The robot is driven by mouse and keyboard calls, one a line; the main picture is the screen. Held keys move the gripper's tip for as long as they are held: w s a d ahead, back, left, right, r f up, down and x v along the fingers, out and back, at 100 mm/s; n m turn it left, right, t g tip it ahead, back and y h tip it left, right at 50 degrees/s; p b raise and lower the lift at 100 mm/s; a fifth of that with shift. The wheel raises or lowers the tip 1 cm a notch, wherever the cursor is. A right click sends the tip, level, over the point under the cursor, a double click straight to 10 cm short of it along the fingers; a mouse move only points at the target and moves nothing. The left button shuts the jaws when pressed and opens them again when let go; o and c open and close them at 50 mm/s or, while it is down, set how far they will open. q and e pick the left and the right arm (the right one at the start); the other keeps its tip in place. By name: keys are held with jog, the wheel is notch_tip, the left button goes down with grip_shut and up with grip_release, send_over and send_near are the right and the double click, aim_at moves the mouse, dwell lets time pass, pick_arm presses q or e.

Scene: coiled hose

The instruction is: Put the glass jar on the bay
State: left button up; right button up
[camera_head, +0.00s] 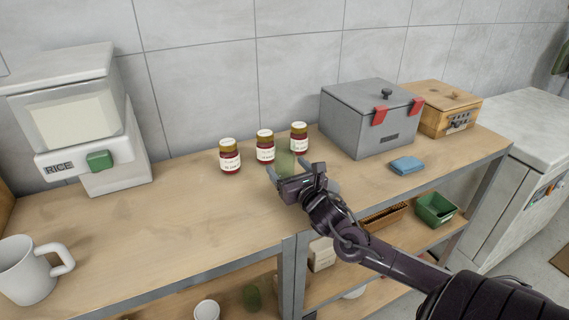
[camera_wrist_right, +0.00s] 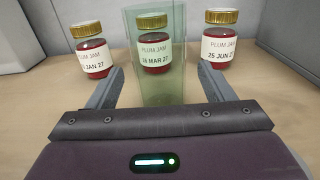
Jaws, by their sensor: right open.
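A see-through green glass vessel (camera_head: 286,162), tall and open-topped, stands on the wooden bench top; I cannot tell whether it is the task's glass jar. My right gripper (camera_head: 293,173) is open, with its fingers either side of the vessel, as the right wrist view also shows for the vessel (camera_wrist_right: 176,92) and gripper (camera_wrist_right: 161,84). Three gold-lidded plum jam jars stand behind: left (camera_head: 230,157), middle (camera_head: 265,147) and right (camera_head: 299,138). In the wrist view the middle jar shows through the green glass. No bay is clearly marked. My left gripper is not in view.
A grey box with red latches (camera_head: 365,118), a wooden box (camera_head: 440,107) and a blue cloth (camera_head: 407,165) are at the right. A rice dispenser (camera_head: 85,120) and white mug (camera_head: 30,268) are at the left. The bench's left-middle is clear. A lower shelf holds a green bin (camera_head: 435,209).

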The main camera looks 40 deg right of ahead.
aim_at(282, 159)
jog(key=shift+p+x, duration=0.3)
jog(key=shift+x, duration=1.8)
jog(key=shift+c, duration=0.4)
jog(key=c, duration=1)
jog(key=shift+r, duration=0.1)
jog(key=shift+c, duration=0.9)
